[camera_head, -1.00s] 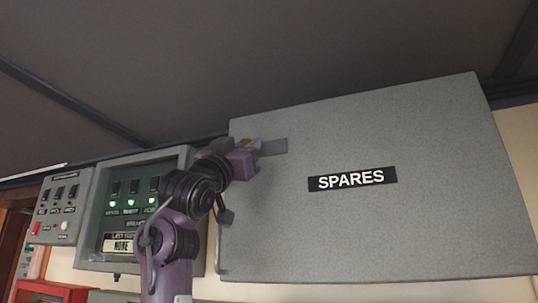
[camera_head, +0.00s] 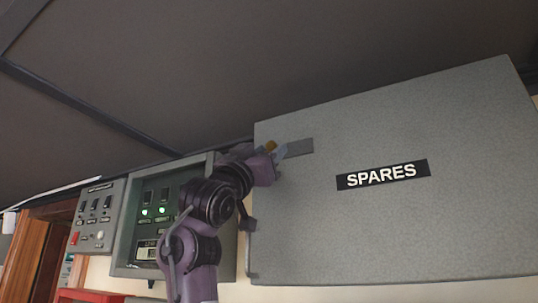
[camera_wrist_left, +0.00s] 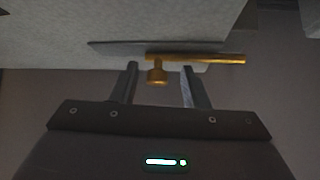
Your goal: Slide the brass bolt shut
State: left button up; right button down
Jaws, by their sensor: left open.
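The brass bolt (camera_wrist_left: 200,58) is a thin rod with a round knob (camera_wrist_left: 157,73) on a grey plate (camera_wrist_left: 115,48) in the left wrist view. My left gripper (camera_wrist_left: 160,82) is open, with one finger on each side of the knob; I cannot tell whether either finger touches it. In the head view, my left gripper (camera_head: 277,160) is at the upper left corner of the grey SPARES locker door (camera_head: 440,220). A small part of the brass (camera_head: 271,146) shows there beside the grey plate (camera_head: 300,147). My right gripper is not in view.
A grey panel with switches and green lights (camera_head: 160,205) is left of the locker, partly behind my left arm. A smaller switch box (camera_head: 100,218) is farther left. The dark ceiling (camera_head: 250,60) is above.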

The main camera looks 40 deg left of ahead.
pick_arm(q)
jog(key=b+v, duration=0.4)
jog(key=v, duration=0.2)
jog(key=shift+a+f, duration=0.2)
jog(key=shift+f, duration=0.1)
jog(key=shift+s, duration=0.1)
